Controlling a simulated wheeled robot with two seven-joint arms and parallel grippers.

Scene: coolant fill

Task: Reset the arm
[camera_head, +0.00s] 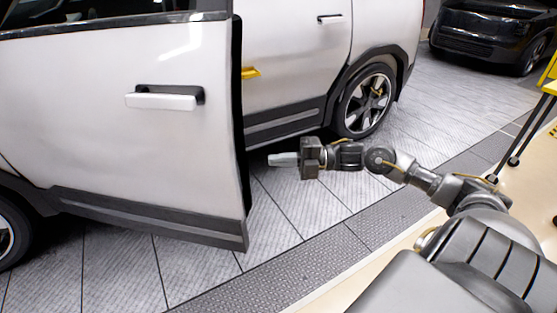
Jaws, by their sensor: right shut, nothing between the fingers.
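My right arm (400,167) comes in from the lower right and reaches left, stretched out above the floor. My right gripper (271,159) is shut and empty, its fingers pointing left. In the picture it lies just right of the edge of the open car door (150,150); they appear apart. My left gripper is not in view.
A white car (290,70) stands at the back with its door swung toward me. A black car (490,30) stands at the top right. A yellow-topped stand (550,85) is at the right edge. The tiled floor (320,215) below my gripper is clear.

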